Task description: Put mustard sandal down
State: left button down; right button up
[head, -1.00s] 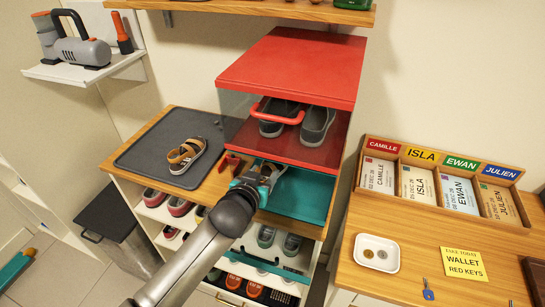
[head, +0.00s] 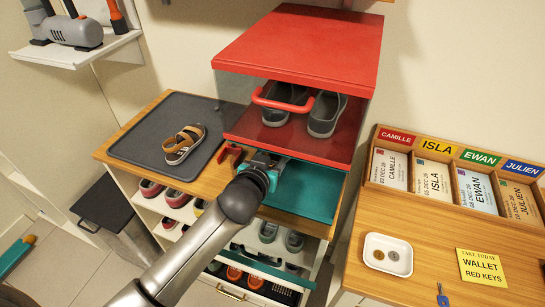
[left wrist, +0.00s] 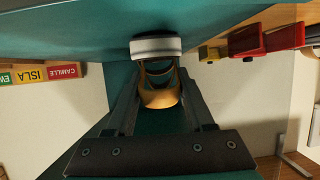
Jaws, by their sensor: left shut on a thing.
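My left gripper (head: 264,165) is at the left front of the teal compartment (head: 312,192), below the red one. In the left wrist view it is shut on the mustard sandal (left wrist: 160,97), whose mustard straps and pale end show between the fingers, close to a teal surface (left wrist: 220,20). In the head view the gripper and arm mostly hide this sandal. Another tan-strapped sandal (head: 184,144) lies on the dark grey mat (head: 140,150) on the wooden top. My right gripper is not in view.
A red compartment (head: 290,143) with a red handle and grey shoes sits just above the teal one. A small red object (head: 230,155) lies on the wood beside the gripper. Several shoes fill the lower shelves. The grey mat has free room around its sandal.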

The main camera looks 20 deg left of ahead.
pick_arm(q)
jog(key=c, duration=0.7)
grip_release()
jog(key=shift+f, duration=0.15)
jog(key=o, duration=0.4)
jog(key=shift+r, duration=0.25)
jog(key=p+v, duration=0.2)
jog(key=v, duration=1)
